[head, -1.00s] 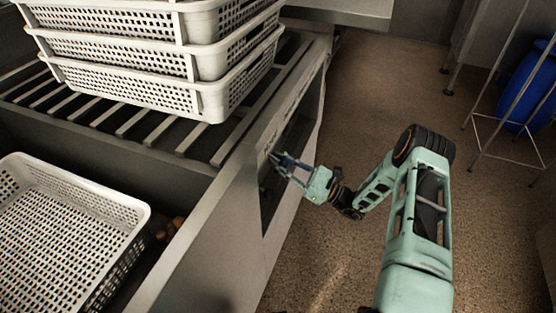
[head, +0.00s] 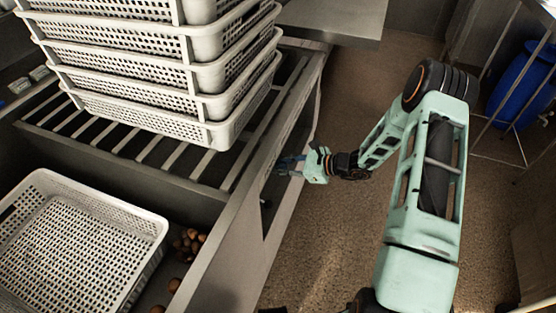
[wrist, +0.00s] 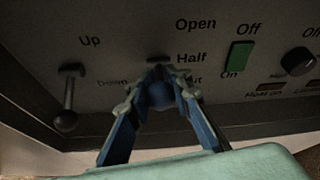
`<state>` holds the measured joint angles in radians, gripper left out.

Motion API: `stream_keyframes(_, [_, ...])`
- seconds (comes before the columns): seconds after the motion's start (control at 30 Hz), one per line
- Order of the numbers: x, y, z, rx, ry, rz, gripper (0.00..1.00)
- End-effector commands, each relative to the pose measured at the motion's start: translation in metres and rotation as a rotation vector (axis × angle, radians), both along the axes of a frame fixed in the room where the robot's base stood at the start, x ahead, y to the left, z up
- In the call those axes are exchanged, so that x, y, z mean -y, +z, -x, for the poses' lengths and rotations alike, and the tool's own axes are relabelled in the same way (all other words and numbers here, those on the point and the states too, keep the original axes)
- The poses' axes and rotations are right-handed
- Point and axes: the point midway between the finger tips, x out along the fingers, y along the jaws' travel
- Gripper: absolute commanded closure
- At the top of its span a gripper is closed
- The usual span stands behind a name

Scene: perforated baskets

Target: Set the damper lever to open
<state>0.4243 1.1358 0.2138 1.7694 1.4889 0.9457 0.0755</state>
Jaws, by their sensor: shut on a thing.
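The control panel shows in the wrist view with the printed words Open, Half and a partly hidden word ending in "ut" in a column. The damper lever (wrist: 158,60) is beside this column, its upper end level with Half. Its round end lies low, between my fingertips, near the partly hidden word. My gripper (wrist: 160,95) has its blue fingers closed around that end. In the head view my gripper (head: 287,165) reaches the side panel of the counter, and the lever is too small to tell there.
To the right are a green Off/On switch (wrist: 239,56) and a black knob (wrist: 297,61). Stacked white baskets (head: 215,133) stand on the slatted counter.

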Motion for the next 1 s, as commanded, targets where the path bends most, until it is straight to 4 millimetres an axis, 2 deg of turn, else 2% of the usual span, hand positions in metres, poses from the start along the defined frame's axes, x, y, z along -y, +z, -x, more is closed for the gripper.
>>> stream_keyframes(0.03, [0.0,0.0081,-0.0007,-0.012,0.0,0.035,1.0])
stream_keyframes(0.4, [-0.0022,0.0113,-0.0026,-0.078,-0.002,0.198,1.0])
stream_keyframes(1.0, [-0.0028,0.0109,-0.0033,-0.092,-0.004,0.23,1.0])
